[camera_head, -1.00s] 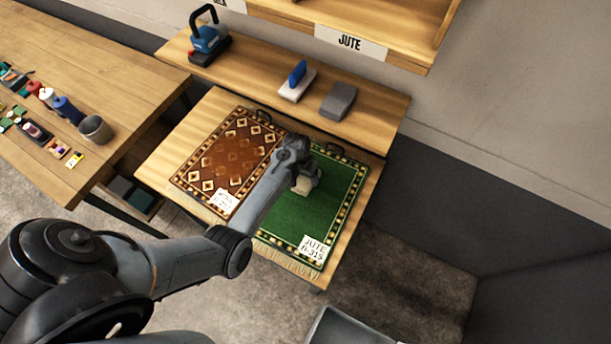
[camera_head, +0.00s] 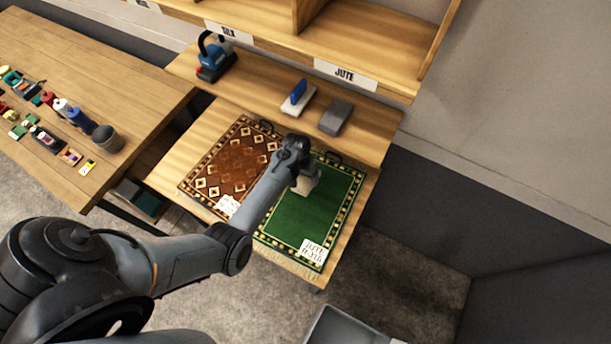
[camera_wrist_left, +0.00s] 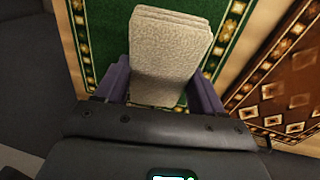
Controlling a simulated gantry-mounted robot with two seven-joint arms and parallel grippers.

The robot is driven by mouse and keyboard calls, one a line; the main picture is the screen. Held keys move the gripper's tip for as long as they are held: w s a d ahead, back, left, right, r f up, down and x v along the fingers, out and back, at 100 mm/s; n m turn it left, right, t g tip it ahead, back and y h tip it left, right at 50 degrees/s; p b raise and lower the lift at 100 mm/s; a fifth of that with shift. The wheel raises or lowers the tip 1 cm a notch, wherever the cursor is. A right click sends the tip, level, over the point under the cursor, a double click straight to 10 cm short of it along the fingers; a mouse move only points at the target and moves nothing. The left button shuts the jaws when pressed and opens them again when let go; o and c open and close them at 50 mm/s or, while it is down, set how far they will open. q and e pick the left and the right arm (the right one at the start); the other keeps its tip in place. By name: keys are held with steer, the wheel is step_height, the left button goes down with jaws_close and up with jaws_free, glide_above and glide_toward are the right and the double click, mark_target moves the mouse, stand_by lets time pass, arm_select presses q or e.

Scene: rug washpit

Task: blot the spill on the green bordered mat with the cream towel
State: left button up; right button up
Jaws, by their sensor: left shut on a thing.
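The green bordered mat (camera_head: 310,213) lies on the wooden table with a white JUTE label (camera_head: 313,250) at its near end. My left gripper (camera_head: 305,180) is over the upper left part of this mat. In the left wrist view my left gripper (camera_wrist_left: 160,95) is shut on the folded cream towel (camera_wrist_left: 168,50). A small part of the towel shows under the gripper in the head view (camera_head: 303,187). I cannot tell whether the towel touches the mat. No spill shows; the towel and arm hide part of the mat. My right gripper is not in view.
A brown diamond-patterned mat (camera_head: 235,165) lies left of the green one. On the back ledge stand a blue tool (camera_head: 215,58), a blue-handled brush (camera_head: 297,98) and a grey block (camera_head: 335,117). A side table (camera_head: 85,65) holds bottles and a grey cup (camera_head: 107,139).

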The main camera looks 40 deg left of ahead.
arm_select(q)
steer(key=shift+d+r, duration=0.1)
steer(key=shift+r, duration=0.15)
steer(key=w+d+r, duration=0.2)
steer(key=d, duration=0.5)
step_height(320, 180, down, 7)
steer(key=b, duration=0.7)
steer(key=shift+r, duration=0.15)
steer(key=shift+f+b, duration=0.5)
steer(key=shift+b, duration=0.05)
steer(key=shift+f+b, duration=0.4)
steer(key=shift+f, duration=0.25)
stand_by(0.8)
